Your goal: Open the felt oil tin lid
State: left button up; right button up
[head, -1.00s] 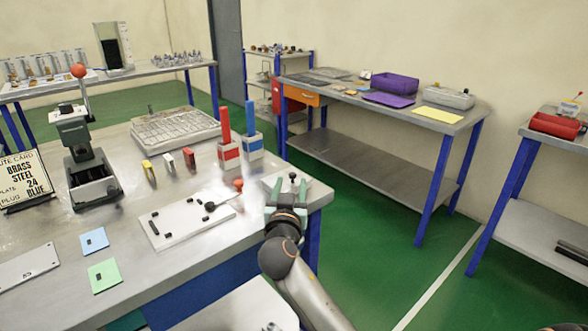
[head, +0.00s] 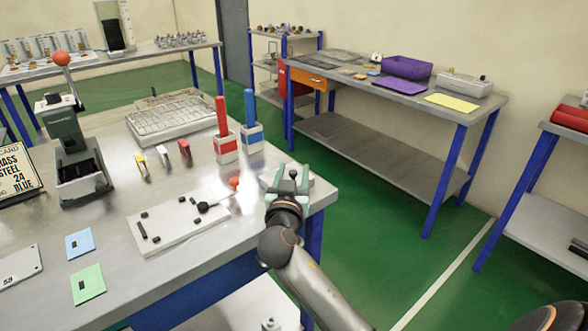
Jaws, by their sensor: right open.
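My right gripper (head: 292,174) is open at the right corner of the near workbench, its greenish fingers pointing away from me. A small dark knob (head: 293,173) shows between the fingertips; I cannot tell whether they touch it. Below and around it is a low, flat pale grey piece (head: 266,178), mostly hidden by the gripper. It may be the felt oil tin with its lid, but no label is readable. I cannot see a gap under a lid. My left gripper is not in view.
On the workbench (head: 203,258), a white plate (head: 170,231) with black blocks and a red-tipped lever lies left of the gripper. Red (head: 226,150) and blue (head: 252,138) holders stand behind it. The floor right of the bench is clear.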

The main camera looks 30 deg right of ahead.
grip_shut()
dwell(0.5)
dwell(1.0)
